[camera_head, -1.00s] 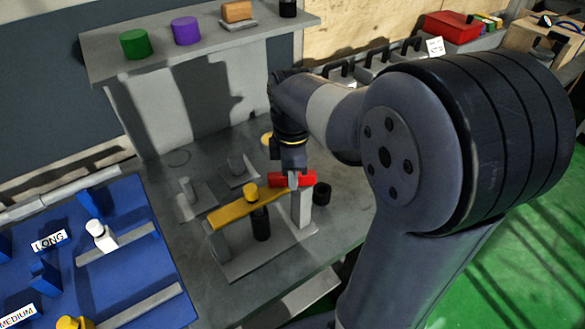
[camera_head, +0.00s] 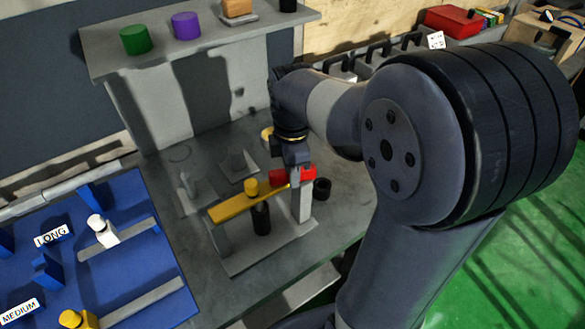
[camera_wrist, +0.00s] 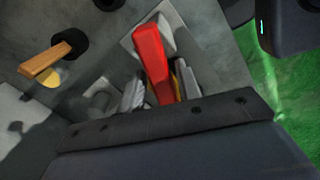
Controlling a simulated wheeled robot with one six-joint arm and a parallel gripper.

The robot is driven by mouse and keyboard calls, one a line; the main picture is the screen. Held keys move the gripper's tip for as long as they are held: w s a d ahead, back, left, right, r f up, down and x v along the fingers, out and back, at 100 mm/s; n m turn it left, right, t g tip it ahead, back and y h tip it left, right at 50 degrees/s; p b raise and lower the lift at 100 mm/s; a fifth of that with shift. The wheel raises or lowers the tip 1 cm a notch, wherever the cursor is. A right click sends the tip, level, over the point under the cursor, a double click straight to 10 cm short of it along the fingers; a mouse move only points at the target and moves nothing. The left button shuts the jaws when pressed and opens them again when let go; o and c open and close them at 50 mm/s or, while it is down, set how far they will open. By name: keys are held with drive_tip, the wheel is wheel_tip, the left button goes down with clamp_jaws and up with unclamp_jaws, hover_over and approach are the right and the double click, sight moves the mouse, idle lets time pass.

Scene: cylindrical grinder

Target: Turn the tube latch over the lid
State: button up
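The red latch (camera_head: 308,173) sits at the top of a grey upright post, at the right end of a yellow lid bar (camera_head: 228,209). My gripper (camera_head: 296,182) is at the latch and hides part of it. In the wrist view the red latch (camera_wrist: 150,55) runs between my two finger tips (camera_wrist: 160,92), which stand apart on either side of it. A narrow gap with some yellow shows at its right side; firm contact cannot be made out.
A blue tray (camera_head: 120,275) labelled LONG and MEDIUM is at the left. A shelf (camera_head: 205,48) with green and purple cylinders stands behind. A black ring (camera_head: 322,188) is right of the post. Grey pegs stand behind the bar.

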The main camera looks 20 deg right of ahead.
drive_tip(key=shift+o, duration=0.8)
wheel_tip(320, 180, up, 11)
drive_tip(key=shift+f, duration=0.15)
wheel_tip(320, 180, down, 11)
drive_tip(key=shift+r, duration=0.2)
drive_tip(key=shift+f, duration=0.2)
drive_tip(key=shift+m, duration=0.3)
drive_tip(key=shift+r, duration=0.1)
drive_tip(key=shift+r, duration=0.1)
